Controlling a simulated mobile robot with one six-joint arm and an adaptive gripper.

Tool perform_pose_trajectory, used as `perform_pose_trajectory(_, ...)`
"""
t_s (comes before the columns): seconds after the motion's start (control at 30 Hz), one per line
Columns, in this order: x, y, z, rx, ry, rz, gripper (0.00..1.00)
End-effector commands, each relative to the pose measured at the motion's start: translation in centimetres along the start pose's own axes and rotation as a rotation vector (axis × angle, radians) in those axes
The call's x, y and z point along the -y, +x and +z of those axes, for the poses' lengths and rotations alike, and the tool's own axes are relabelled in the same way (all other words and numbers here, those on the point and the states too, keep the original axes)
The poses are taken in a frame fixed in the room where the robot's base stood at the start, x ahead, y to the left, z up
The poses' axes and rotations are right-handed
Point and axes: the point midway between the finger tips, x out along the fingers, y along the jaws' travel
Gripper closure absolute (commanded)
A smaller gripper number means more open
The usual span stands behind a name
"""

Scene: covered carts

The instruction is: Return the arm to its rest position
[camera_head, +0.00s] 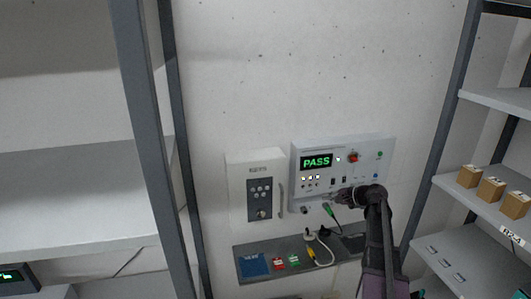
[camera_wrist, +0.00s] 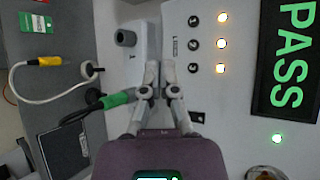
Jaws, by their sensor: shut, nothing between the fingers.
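My gripper (camera_head: 341,194) is at the lower front of a white wall panel (camera_head: 376,150), whose green display (camera_head: 317,162) reads PASS. In the wrist view my gripper (camera_wrist: 158,68) has its fingers together with nothing held, in front of the panel's lower edge. My dark arm reaches up to it from the lower right in the head view. A green-handled plug or probe with a dark cable (camera_wrist: 115,100) sits just beside the fingers; I cannot tell whether they touch it.
A grey shelf (camera_head: 295,249) below the panel holds a blue pad (camera_head: 254,265), red and green tags and a yellow-ended cable (camera_head: 320,251). Racks stand at both sides, the right one with small boxes (camera_head: 490,188).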

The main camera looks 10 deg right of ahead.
Motion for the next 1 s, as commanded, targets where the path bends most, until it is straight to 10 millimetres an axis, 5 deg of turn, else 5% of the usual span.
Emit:
perform_pose_trajectory(0.17,-0.9,0.8,1.0,0.007,-0.023,0.03,1.0)
perform_pose_trajectory(0.37,-4.4,3.6,4.6,0.035,-0.123,0.151,1.0)
perform_pose_trajectory(0.7,-14.4,8.5,13.8,0.125,-0.432,0.505,1.0)
perform_pose_trajectory(1.0,-23.0,9.4,20.5,0.218,-0.72,0.819,1.0)
